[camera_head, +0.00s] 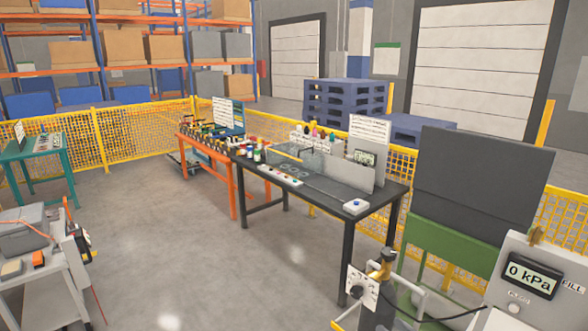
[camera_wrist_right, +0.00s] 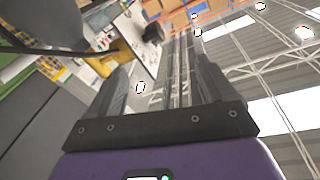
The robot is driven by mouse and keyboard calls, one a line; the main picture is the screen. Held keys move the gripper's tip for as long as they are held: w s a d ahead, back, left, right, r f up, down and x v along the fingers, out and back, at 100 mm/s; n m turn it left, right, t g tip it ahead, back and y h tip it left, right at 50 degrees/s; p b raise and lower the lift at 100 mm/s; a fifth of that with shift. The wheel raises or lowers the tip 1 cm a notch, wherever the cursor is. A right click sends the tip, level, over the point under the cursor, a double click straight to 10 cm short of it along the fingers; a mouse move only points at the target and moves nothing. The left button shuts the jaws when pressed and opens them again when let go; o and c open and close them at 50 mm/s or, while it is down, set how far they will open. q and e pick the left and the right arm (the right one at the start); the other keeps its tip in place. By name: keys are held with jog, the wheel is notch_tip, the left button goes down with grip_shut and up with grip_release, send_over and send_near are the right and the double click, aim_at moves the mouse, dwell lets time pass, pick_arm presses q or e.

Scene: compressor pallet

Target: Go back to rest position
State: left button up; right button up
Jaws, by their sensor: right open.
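My right gripper (camera_wrist_right: 162,66) shows in the right wrist view with its two grey fingers apart. Nothing is seen held between them. The fingers point past a pale panel with a black round part (camera_wrist_right: 153,33), and the ceiling shows to the right. I cannot make out either gripper in the head view. A grey panel (camera_head: 508,296) with a display reading 0 kPa and the word FILL stands at the lower right. A brass and black fitting (camera_head: 383,266) with a white tag rises left of it.
A black table (camera_head: 375,207) with small bottles and a gauge stands mid-view, beside an orange table (camera_head: 213,151). A grey cart (camera_head: 50,275) stands at the left, a green table (camera_head: 30,155) behind it. A dark board (camera_head: 480,180) rises right. The middle floor is clear.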

jog(key=s+a+f+m+g+h, duration=0.2)
jog(key=s+a+f+m+g, duration=0.1)
jog(key=s+a+f, duration=0.4)
jog(key=s+a+f+m+g+h, duration=0.2)
jog(key=s+a+f+g+h, duration=0.15)
jog(key=a+f, duration=0.45)
jog(key=s+a+f+g, duration=0.2)
jog(key=s+f+g, duration=0.1)
jog(key=s, duration=0.9)
jog(key=s+a+f+g, duration=0.2)
jog(key=s+f+g, duration=0.2)
jog(key=s, duration=0.8)
jog(key=shift+a+g, duration=0.2)
jog(key=shift+g, duration=0.65)
